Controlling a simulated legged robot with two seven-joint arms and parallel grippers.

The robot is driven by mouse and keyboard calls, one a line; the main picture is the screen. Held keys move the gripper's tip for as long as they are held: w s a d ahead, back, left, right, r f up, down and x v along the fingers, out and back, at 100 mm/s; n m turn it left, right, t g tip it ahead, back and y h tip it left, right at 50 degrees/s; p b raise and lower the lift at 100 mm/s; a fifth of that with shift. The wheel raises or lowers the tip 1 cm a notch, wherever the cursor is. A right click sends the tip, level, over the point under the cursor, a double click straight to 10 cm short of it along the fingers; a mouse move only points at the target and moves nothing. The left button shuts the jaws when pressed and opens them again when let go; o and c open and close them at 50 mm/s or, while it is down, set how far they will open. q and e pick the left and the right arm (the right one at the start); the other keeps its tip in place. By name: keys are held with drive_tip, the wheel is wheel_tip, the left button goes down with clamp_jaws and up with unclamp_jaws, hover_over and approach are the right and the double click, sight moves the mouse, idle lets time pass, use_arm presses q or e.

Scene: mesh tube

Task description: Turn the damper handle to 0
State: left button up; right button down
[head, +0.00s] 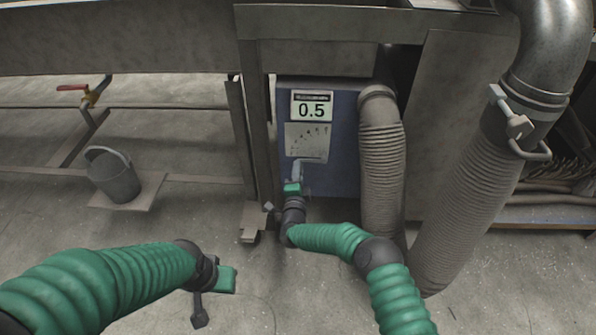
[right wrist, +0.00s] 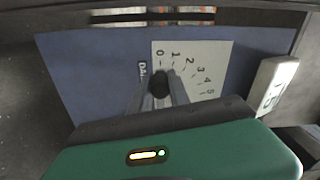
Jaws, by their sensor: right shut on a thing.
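The blue damper box (head: 340,130) stands under the bench with a pale scale plate (head: 307,142) on its front. The scale plate (right wrist: 195,68) in the right wrist view carries marks from 0 upward. My right gripper (head: 297,168) reaches up to the plate. Its grey fingers (right wrist: 160,92) are closed around the dark damper handle (right wrist: 159,82), which lies near the 0 and 1 marks; the fingers partly hide it. My left gripper (head: 200,312) hangs low over the floor at left, away from the box; its jaw opening is unclear.
A ribbed hose (head: 383,160) runs down right beside the box. A larger duct with a metal clamp (head: 518,125) stands farther right. A steel bench leg (head: 240,140) is close on the left. A grey bucket (head: 113,178) sits at left; floor around it is mostly clear.

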drive_tip(key=shift+s+a+f, duration=0.1)
drive_tip(key=shift+f, duration=0.2)
drive_tip(key=c, duration=1.2)
unclamp_jaws()
drive_tip(key=shift+c, duration=0.2)
drive_tip(key=shift+r, duration=0.1)
drive_tip(key=shift+r, duration=0.1)
drive_tip(key=s+p, duration=0.9)
drive_tip(key=s, duration=0.7)
drive_tip(key=shift+s, duration=0.35)
